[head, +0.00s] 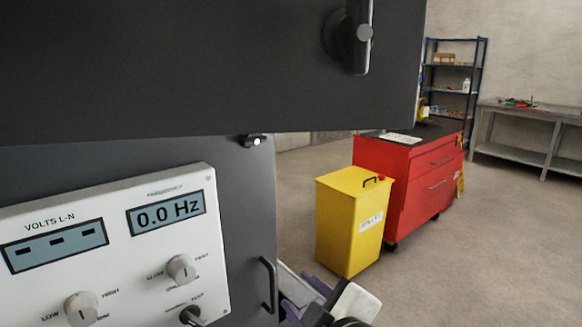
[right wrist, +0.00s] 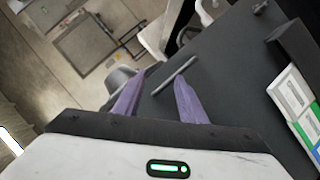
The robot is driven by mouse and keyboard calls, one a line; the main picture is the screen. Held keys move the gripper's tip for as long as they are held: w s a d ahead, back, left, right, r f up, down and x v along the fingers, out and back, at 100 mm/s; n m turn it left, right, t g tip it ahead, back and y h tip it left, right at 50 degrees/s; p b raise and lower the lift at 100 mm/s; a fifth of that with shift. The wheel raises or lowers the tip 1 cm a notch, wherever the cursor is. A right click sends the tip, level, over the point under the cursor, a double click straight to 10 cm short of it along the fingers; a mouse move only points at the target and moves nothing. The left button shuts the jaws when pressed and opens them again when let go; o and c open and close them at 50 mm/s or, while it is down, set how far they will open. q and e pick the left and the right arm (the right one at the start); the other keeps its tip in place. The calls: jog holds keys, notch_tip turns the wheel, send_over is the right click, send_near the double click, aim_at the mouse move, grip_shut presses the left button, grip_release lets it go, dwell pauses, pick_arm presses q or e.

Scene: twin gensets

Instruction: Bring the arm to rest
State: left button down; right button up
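My right gripper (head: 302,284) shows at the bottom of the head view, beside the right edge of the dark genset cabinet (head: 258,210). Its purple fingers are apart in the right wrist view (right wrist: 167,76), with no object held between them. A slim bar handle (right wrist: 174,76) on the dark surface shows between and beyond the fingertips there; I cannot tell how far off it is. In the head view a vertical handle (head: 268,284) on the cabinet is just left of the gripper. My left gripper is not in view.
A white control panel (head: 110,250) reading 0.0 Hz is at left, under a large dark panel (head: 200,70) with a handle (head: 360,35). A yellow box (head: 345,225) and a red tool cart (head: 420,185) stand right. Open floor lies right of them, before a workbench (head: 530,112).

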jog(key=s+d+f+m+g+h, duration=0.1)
jog(key=s+d+f+m, duration=0.2)
jog(key=f, duration=0.7)
jog(key=s+d+f+m+g, duration=0.1)
jog(key=s+d+f+m, duration=0.2)
jog(key=f, duration=0.7)
jog(key=s+d+f+m+g, duration=0.1)
jog(key=s+d+f, duration=0.3)
jog(key=s+f, duration=0.4)
jog(key=s+d+f+m+g+h, duration=0.1)
jog(key=s+d+f+m, duration=0.3)
jog(key=s+f, duration=0.3)
jog(key=shift+s+d+f+h, duration=0.3)
jog(key=shift+s+d+f, duration=0.15)
jog(key=shift+s, duration=0.8)
jog(key=shift+r, duration=0.1)
